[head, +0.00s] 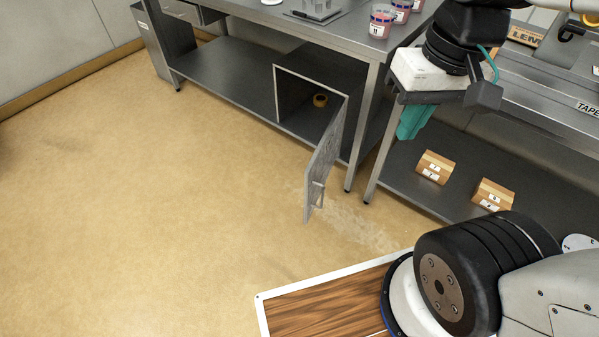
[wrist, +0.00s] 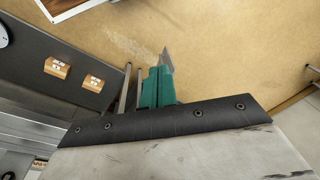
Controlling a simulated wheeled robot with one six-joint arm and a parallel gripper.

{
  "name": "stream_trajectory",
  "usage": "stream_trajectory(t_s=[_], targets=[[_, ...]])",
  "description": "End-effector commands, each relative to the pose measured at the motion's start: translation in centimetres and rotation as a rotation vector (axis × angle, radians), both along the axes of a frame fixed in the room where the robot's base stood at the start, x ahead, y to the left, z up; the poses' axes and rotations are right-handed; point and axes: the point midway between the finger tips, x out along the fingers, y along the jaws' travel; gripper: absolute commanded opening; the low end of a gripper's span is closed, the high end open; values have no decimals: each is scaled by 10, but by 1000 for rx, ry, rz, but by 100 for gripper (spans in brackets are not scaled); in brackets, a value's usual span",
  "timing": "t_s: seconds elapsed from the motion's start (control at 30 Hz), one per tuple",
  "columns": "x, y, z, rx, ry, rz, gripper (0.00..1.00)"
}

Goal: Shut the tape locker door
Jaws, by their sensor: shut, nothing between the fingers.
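The tape locker (head: 279,95) is a grey metal box on the lower shelf of the steel bench. Its door (head: 325,160) stands wide open, swung out over the floor, with a small handle (head: 318,194) near its free edge. A yellow-brown tape roll (head: 320,100) lies inside. My gripper (head: 408,128) has teal fingers, which are shut and empty. It is up and to the right of the door in the head view, apart from it. In the wrist view the shut fingers (wrist: 158,80) point toward a grey sliver of the door (wrist: 167,58), mostly hidden behind them.
Bench legs (head: 366,125) stand between the door and my gripper in the head view. Two labelled cartons (head: 435,167) (head: 492,195) sit on the right lower shelf. Cups (head: 381,22) stand on the bench top. The tan floor (head: 180,200) left of the door is clear.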

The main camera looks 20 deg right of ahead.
Motion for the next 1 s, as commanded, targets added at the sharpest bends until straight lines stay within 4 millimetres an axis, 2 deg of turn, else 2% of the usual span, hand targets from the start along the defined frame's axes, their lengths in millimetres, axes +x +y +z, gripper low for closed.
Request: stream_trajectory(t_s=[0.27, 0.47, 0.57, 0.73, 0.87, 1.0], targets=[[73, 34, -49, 361, 188, -321, 0], [137, 36, -96, 597, 294, -651, 0], [167, 28, -127, 694, 341, -840, 0], [208, 1, -193, 821, 409, -1192, 0], [226, -26, -253, 878, 453, -1474, 0], [229, -53, -313, 901, 487, -1737, 0]])
